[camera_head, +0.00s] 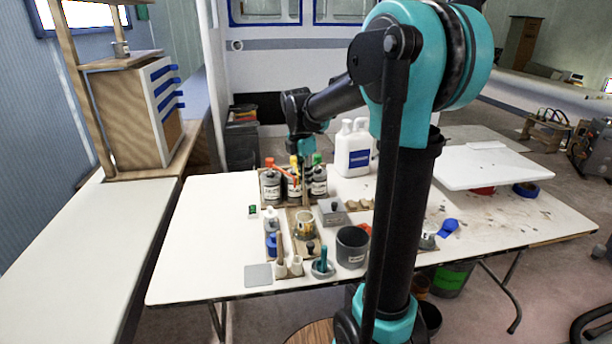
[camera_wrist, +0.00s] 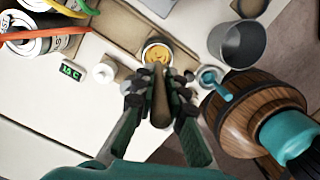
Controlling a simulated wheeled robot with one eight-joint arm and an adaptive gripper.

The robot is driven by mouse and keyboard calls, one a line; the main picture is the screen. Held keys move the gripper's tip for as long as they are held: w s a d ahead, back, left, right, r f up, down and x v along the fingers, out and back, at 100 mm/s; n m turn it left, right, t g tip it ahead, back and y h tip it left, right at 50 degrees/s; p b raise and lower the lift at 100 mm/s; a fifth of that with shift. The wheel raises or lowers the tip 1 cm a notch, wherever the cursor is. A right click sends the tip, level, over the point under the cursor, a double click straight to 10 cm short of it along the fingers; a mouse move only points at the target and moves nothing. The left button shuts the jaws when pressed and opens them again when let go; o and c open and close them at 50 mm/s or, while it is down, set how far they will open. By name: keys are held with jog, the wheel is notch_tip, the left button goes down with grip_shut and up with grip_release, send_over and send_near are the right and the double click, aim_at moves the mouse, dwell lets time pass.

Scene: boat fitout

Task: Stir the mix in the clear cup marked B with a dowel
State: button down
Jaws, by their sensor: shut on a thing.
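My gripper (camera_wrist: 157,92) is shut on a brown wooden dowel (camera_wrist: 160,102), one finger on each side. The dowel points towards a cup (camera_wrist: 157,43) holding a yellow mix (camera_wrist: 155,54). Its far end overlaps the cup's near edge in the wrist view; I cannot tell whether it is inside the cup. In the head view a clear cup (camera_head: 304,223) with yellowish contents stands on the work table, below my gripper. The gripper's fingers are hard to make out there. No B marking is readable.
Cans with coloured handles (camera_head: 270,188) stand behind the cup. A grey pot (camera_head: 352,246) and a teal-handled item (camera_head: 322,262) stand close to its right. A small green display (camera_wrist: 72,70) and a white bottle (camera_wrist: 106,71) are at left. The table's left part (camera_head: 212,215) is clear.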

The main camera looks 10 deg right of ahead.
aim_at(306, 203)
jog(key=shift+f, duration=5.3)
jog(key=shift+d, duration=0.15)
